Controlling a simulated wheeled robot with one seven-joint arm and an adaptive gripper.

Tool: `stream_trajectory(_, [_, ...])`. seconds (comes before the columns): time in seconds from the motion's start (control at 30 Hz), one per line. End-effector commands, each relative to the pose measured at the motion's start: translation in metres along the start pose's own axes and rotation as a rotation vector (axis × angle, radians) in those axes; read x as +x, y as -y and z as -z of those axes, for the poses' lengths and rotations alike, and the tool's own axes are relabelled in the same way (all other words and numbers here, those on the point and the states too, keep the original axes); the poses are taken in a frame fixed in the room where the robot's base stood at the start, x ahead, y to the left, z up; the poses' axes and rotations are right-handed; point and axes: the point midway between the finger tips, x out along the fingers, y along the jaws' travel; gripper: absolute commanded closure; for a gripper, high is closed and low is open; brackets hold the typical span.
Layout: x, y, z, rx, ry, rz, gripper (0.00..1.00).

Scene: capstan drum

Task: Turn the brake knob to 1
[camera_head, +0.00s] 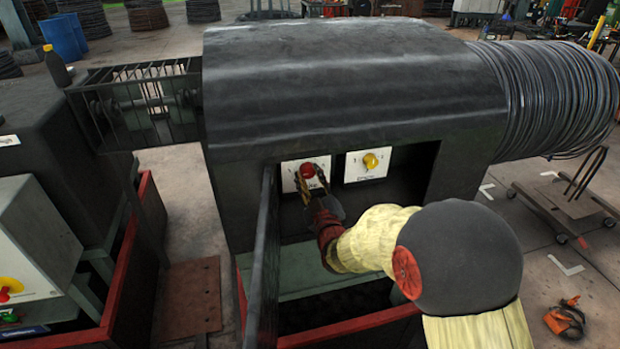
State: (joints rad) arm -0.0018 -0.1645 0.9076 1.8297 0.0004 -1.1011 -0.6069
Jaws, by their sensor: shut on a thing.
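The brake knob (307,171) is a red knob on a white plate (292,180) set in the dark front of the machine. The lower part of the plate and its label are partly covered by my gripper. My gripper (311,183) reaches up from the lower right, with its fingers around the red knob and shut on it. The knob's pointer and the number it points at are too small and covered to tell. A yellow knob (370,161) on a second white plate (353,172) is just to the right, apart from my gripper.
A dark upright panel (263,265) stands close to the left of my gripper. A red-edged frame (350,327) lies below. A large wire coil (545,98) is at the right, with a wheeled cart (565,210) under it. Orange gear (567,318) lies on the floor.

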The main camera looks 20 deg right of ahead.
Motion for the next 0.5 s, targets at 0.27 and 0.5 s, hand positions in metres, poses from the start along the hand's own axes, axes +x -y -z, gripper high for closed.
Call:
stream_trajectory(0.27, [0.0002, 0.0001, 0.0004, 0.000, -0.001, 0.000, 0.57])
stream_trajectory(0.5, [0.0001, 0.0001, 0.0002, 0.001, 0.000, 0.000, 0.49])
